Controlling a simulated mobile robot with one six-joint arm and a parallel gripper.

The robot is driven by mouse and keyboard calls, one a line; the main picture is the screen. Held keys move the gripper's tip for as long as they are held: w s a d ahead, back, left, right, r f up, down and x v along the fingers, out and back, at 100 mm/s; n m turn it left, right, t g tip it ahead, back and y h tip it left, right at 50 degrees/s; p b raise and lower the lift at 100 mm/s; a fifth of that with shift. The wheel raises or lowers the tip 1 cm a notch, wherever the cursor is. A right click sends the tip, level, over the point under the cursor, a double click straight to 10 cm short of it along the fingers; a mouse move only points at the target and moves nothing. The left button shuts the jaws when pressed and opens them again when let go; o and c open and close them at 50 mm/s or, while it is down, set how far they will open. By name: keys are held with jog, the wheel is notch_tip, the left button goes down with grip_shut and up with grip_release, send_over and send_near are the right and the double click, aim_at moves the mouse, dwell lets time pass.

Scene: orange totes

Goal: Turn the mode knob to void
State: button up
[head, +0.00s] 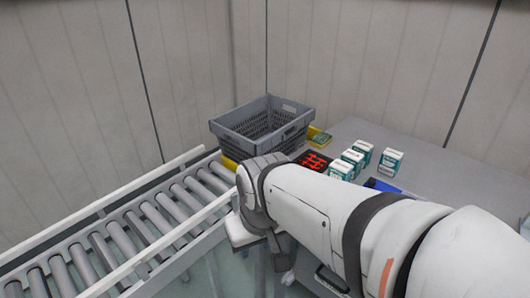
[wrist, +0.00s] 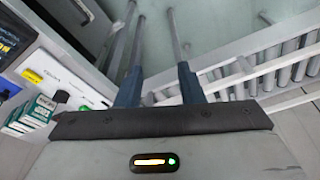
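In the wrist view, part of a pale control panel (wrist: 62,72) shows at the left edge, with unreadable small print. A small dark round part (wrist: 62,97) sits on it and may be the mode knob. I cannot read its setting. My gripper (wrist: 157,16) has its two long fingers apart with nothing between them. The fingers are to the right of the panel and do not touch it. In the head view, my white arm reaches over the table and my gripper's fingers are not clearly seen. I cannot make out the knob there.
A dark screen with coloured text (wrist: 10,38), a yellow part (wrist: 33,76) and a green spot (wrist: 85,108) are on the panel side. Green-and-white boxes (head: 390,162) stand on the grey table (head: 440,160). A grey crate (head: 225,133) stands behind. A roller conveyor (head: 150,215) runs left.

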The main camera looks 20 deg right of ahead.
jog(key=w+d+f+m+y+p, duration=0.1)
jog(key=w+d+m, duration=0.8)
jog(key=d, duration=0.2)
jog(key=w+d+f+m+y, duration=0.1)
jog(key=w+d+m+y, duration=0.1)
jog(key=w+d+m, duration=0.75)
jog(key=d+f+m, duration=0.5)
jog(key=d+m, duration=0.2)
jog(key=d, duration=0.6)
jog(key=shift+y, duration=0.3)
jog(key=x, duration=0.7)
jog(key=shift+w+p, duration=0.2)
jog(key=shift+p, duration=0.2)
jog(key=shift+r, duration=0.1)
jog(key=shift+c, duration=0.4)
grip_shut()
